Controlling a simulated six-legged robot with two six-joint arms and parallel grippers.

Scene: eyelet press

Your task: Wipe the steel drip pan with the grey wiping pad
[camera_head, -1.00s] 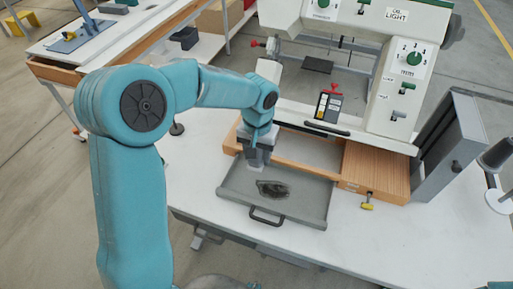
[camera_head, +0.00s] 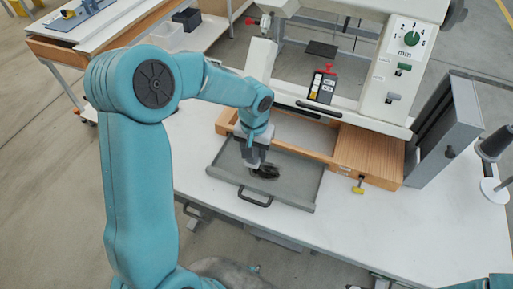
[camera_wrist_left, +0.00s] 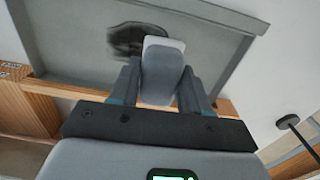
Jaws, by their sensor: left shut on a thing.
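The steel drip pan (camera_head: 298,188) is a shallow grey tray with a dark front handle, pulled out in front of the wooden frame of the press. A dark stain (camera_head: 266,172) lies on its floor; the stain (camera_wrist_left: 124,38) also shows in the left wrist view. My left gripper (camera_head: 249,160) points down over the pan beside the stain. In the left wrist view its fingers (camera_wrist_left: 160,85) are shut on the grey wiping pad (camera_wrist_left: 163,52), whose pale end reaches the stain's edge. I cannot tell whether the pad touches the pan. My right gripper does not show.
A grey upright panel (camera_head: 445,130) and a thread spool (camera_head: 493,146) stand farther right.

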